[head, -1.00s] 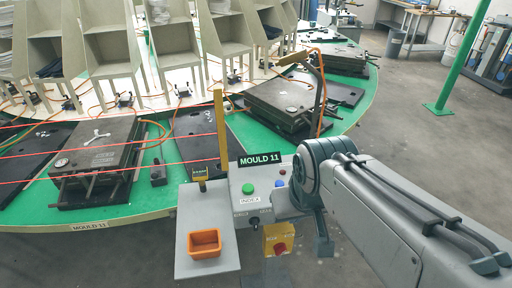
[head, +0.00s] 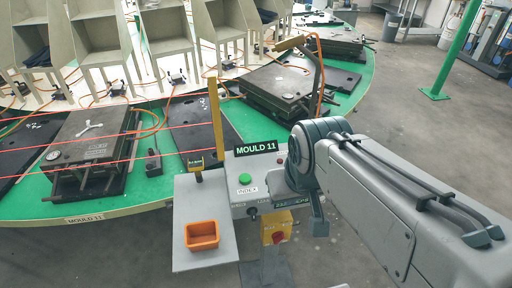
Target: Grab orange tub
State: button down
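The orange tub (head: 202,235) is a small open-topped rectangular container. It sits upright on a light grey shelf (head: 190,265) at the lower middle left of the head view. It looks empty. My arm reaches in from the right and bends down over the control panel, to the right of the tub. Its lower end shows near the yellow switch box, apart from the tub. The fingertips cannot be made out, so whether my gripper is open or shut does not show.
A control panel (head: 252,200) with a green button adjoins the shelf, under a MOULD 11 sign (head: 256,148). A yellow post (head: 216,120) rises behind the shelf. A yellow box with a red knob (head: 277,228) hangs below. The green carousel (head: 150,187) holds several dark moulds.

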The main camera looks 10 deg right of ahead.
aim_at(203, 235)
jog(key=z, duration=2.65)
jog(key=k, duration=1.85)
jog(key=u, duration=2)
